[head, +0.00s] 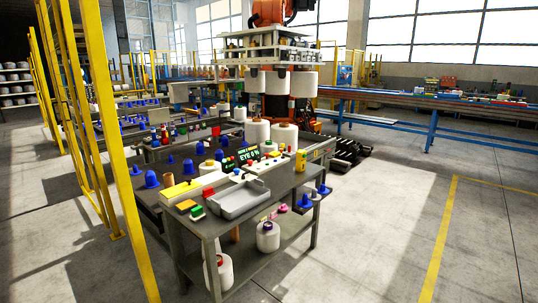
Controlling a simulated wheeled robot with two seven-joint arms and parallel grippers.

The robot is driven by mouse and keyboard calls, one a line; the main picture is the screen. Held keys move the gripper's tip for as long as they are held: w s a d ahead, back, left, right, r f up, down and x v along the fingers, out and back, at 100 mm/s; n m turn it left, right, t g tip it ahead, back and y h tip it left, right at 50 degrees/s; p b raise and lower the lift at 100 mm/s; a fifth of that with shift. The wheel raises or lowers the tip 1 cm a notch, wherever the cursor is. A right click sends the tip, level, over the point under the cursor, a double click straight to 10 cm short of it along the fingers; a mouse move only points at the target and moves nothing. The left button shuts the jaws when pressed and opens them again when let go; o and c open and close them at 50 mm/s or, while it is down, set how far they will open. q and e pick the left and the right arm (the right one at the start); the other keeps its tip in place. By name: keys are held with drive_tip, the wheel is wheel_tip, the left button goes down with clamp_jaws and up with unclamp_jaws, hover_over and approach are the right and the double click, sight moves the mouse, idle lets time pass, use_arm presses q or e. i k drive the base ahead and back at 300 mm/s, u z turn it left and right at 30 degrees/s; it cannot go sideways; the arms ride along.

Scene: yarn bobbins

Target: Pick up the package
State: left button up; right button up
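No item in the head view is plainly a package; I cannot tell which thing that name means. The nearest grey table carries a grey open tray (240,198), a yellow box (180,192), a small orange block (186,205) and a small green-and-red block (198,213) beside it. White yarn bobbins (257,132) stand toward the table's far end. More bobbins stand on its lower shelf, one at the right (268,236) and one at the front left (218,271). Neither of my grippers is in view.
Yellow fence posts (122,150) rise at the left, close to the table. An orange industrial arm (272,12) holds a rack (268,50) with white bobbins beyond the table. A blue-framed conveyor (435,105) runs at the back right. The floor (375,230) right of the table is clear.

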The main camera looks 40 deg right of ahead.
sight(268, 146)
drive_tip(key=z, duration=0.8)
drive_tip(key=i, duration=1.25)
drive_tip(key=z, duration=1.45)
drive_tip(key=i, duration=2)
drive_tip(key=z, duration=0.25)
drive_tip(key=i, duration=2.35)
drive_tip(key=u, duration=0.55)
drive_tip(key=i, duration=1.3)
drive_tip(key=u, duration=1.75)
drive_tip(key=i, duration=1)
drive_tip(key=u, duration=0.65)
